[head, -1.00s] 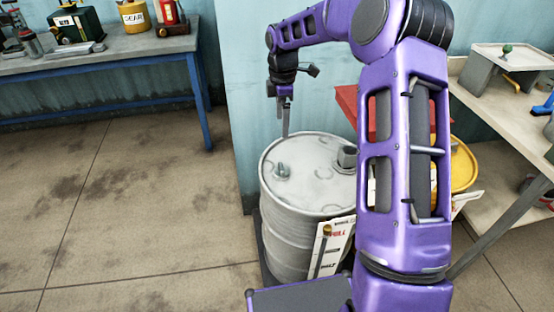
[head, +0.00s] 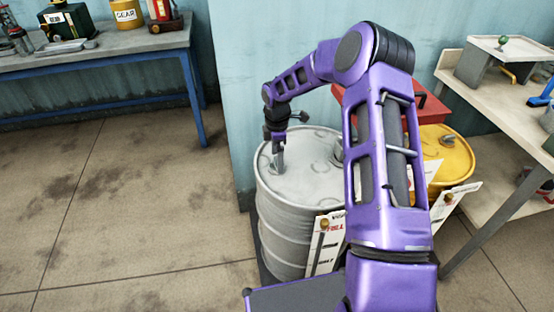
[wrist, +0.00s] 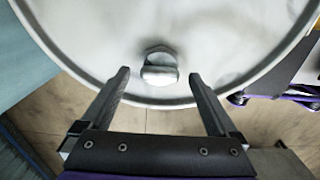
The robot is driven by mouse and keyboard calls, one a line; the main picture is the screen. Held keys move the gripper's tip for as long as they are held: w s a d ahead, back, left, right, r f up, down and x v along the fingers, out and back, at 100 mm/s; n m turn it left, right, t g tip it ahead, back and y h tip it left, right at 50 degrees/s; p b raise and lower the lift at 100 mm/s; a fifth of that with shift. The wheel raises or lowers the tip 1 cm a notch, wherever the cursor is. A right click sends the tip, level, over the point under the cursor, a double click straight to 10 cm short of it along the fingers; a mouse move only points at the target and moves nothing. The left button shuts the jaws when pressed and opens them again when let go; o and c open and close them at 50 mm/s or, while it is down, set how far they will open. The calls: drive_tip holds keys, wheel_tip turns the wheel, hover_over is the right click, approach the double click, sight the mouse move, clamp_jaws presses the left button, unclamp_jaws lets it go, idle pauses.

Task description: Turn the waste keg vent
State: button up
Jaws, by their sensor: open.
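A grey steel keg (head: 300,200) stands in the middle of the head view, upright. Its vent (wrist: 160,68), a small metal knob on the lid close to the rim, shows in the wrist view. My gripper (head: 278,168) points down over the near left part of the lid and covers the vent in the head view. In the wrist view my gripper (wrist: 159,80) is open, one fingertip on each side of the vent with gaps between. The fingers do not visibly touch it, and their exact height over the lid is unclear.
A sign board (head: 327,243) stands at the keg's front. A yellow keg (head: 452,155) with another sign is to the right, beside a red box (head: 430,108). A blue-legged workbench (head: 120,60) is back left, a shelf (head: 500,85) right. The left floor is clear.

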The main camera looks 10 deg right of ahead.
drive_tip(key=shift+f, duration=0.45)
drive_tip(key=shift+c, duration=0.3)
drive_tip(key=c, duration=1.3)
